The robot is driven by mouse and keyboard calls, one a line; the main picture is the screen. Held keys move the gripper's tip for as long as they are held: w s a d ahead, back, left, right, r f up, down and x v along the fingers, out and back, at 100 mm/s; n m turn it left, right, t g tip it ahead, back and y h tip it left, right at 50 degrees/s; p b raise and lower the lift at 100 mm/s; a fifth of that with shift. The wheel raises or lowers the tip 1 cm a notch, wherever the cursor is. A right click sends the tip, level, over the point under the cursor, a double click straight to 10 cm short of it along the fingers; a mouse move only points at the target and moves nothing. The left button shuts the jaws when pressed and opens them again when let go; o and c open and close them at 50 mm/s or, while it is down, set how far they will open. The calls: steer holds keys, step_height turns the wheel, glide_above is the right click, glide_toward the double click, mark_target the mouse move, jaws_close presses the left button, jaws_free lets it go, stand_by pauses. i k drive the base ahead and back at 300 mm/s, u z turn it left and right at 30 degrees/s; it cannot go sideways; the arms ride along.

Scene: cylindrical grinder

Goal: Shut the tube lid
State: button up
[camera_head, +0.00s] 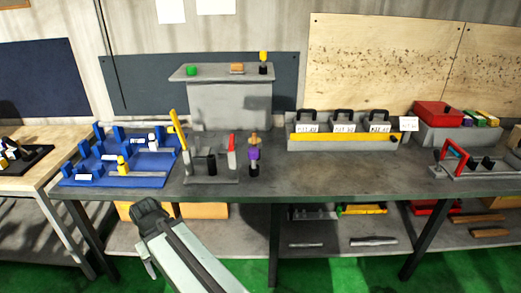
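No tube with a lid can be made out for certain. A grey fixture (208,178) stands at the front of the bench, left of centre, with a dark block, a raised yellow bar (178,129) and a red-tipped upright (232,143). The yellow bar is tilted. Just right of the fixture stands a slim upright piece with a purple middle (253,154) and a brown top. Whether any of these is the tube or its lid I cannot tell. My arm rises from the bottom edge, below and in front of the bench.
A blue rack (121,175) stands left of the fixture. A grey raised shelf (215,73) is behind it. A grey tray with a yellow front strip (343,138) and a red box (437,112) stand right. Bare grey bench top (340,178) lies right of the purple piece.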

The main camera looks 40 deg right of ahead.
mark_target(177, 128)
steer(key=z, duration=0.7)
steer(key=k, duration=0.5)
steer(key=u, duration=1.5)
steer(key=i, duration=2.65)
steer(key=z, duration=2.75)
